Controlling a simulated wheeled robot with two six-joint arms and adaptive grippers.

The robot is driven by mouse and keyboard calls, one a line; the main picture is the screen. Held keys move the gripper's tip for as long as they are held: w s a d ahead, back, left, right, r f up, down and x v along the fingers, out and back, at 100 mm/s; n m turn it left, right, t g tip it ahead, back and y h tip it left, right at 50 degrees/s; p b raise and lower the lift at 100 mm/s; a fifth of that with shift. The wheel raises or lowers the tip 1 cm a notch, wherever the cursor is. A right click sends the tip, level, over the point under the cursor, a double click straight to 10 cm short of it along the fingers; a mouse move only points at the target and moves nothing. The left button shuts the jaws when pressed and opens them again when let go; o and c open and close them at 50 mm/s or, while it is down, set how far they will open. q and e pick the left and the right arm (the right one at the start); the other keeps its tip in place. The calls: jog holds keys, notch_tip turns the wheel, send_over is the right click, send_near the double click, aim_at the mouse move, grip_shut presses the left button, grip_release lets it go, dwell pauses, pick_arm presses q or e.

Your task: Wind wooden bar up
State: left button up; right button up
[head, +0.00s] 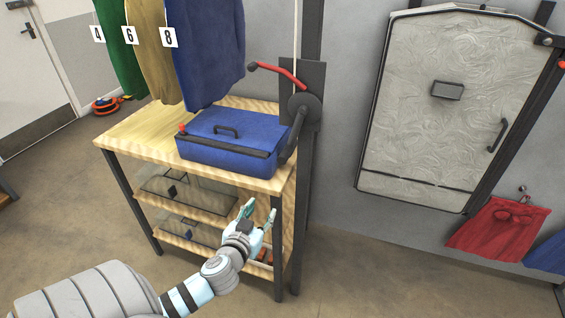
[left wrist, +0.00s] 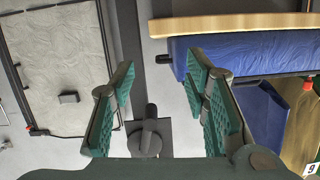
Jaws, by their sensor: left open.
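A winch (head: 304,107) with a grey plate is fixed to the dark post beside the bench. A red lever (head: 280,72) with a dark tip reaches up and left from it, and a dark crank arm (head: 292,138) hangs down beside the blue box. A pale cord (head: 296,40) runs up from the winch. The winch also shows in the left wrist view (left wrist: 150,137), beyond the fingers. The wooden bar is not in view. My left gripper (head: 258,212) is open and empty, low in front of the bench's right leg, below the winch and apart from it. My right gripper is out of view.
A blue box (head: 225,145) stands on the wooden bench (head: 125,130), close to the crank. Green, tan and blue garments (head: 205,60) with number tags hang above. A pale panel door (head: 440,120) and a red cloth bag (head: 495,230) are at right. The floor at lower right is clear.

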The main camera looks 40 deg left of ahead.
aim_at(286, 154)
pick_arm(q)
notch_tip(286, 154, up, 11)
jog(key=w+d+n+t, duration=0.1)
jog(key=d+t, duration=0.1)
jog(key=t, duration=0.1)
jog(key=p+x, duration=0.1)
jog(key=x, duration=1.1)
jog(key=shift+f, duration=0.1)
jog(key=shift+w+a, duration=0.2)
jog(key=shift+w, duration=0.5)
grip_shut()
